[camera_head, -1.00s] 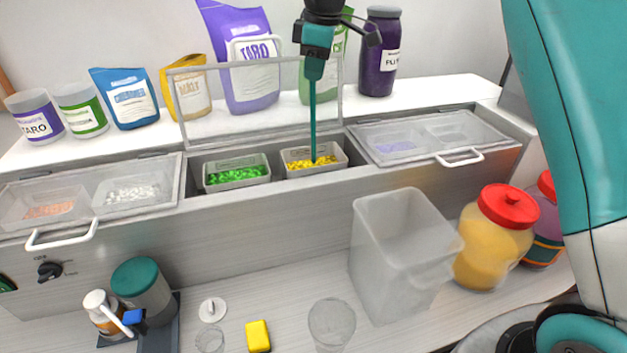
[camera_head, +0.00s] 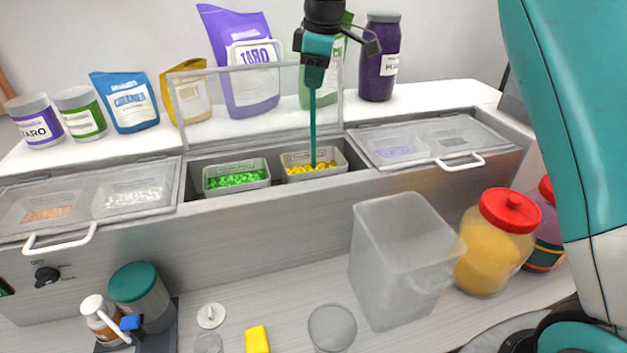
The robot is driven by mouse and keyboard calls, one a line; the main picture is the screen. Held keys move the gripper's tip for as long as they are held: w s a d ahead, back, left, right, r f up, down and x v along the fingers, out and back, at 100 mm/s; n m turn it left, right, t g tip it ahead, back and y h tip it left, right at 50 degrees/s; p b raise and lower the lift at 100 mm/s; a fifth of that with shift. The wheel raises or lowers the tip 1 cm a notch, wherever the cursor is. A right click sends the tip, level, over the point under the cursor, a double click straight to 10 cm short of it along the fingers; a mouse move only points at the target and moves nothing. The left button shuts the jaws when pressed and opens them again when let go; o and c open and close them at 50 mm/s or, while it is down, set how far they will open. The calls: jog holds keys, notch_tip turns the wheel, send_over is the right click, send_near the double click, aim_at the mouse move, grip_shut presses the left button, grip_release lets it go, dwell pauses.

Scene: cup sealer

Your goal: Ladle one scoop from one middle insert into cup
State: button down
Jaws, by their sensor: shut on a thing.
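My gripper (camera_head: 318,58) is shut on the teal ladle (camera_head: 312,115) and holds it upright above the open middle section. The ladle's lower end is in the middle insert with yellow pieces (camera_head: 312,167); its bowl is hidden there. The other middle insert, with green pieces (camera_head: 236,180), sits just to the left. A clear cup (camera_head: 332,328) stands on the counter at the bottom centre, and a second clear cup shape (camera_head: 208,343) is cut off at the bottom edge.
The middle lid (camera_head: 258,95) stands raised behind the inserts. The left lid (camera_head: 85,198) and right lid (camera_head: 430,137) are closed. A large clear container (camera_head: 400,260), a red-lidded jar (camera_head: 495,245) and a yellow block (camera_head: 257,339) stand on the counter.

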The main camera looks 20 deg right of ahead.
jog(key=shift+r, duration=0.1)
notch_tip(320, 180, up, 6)
jog(key=p, duration=0.5)
jog(key=shift+f, duration=0.2)
jog(key=shift+r, duration=2.8)
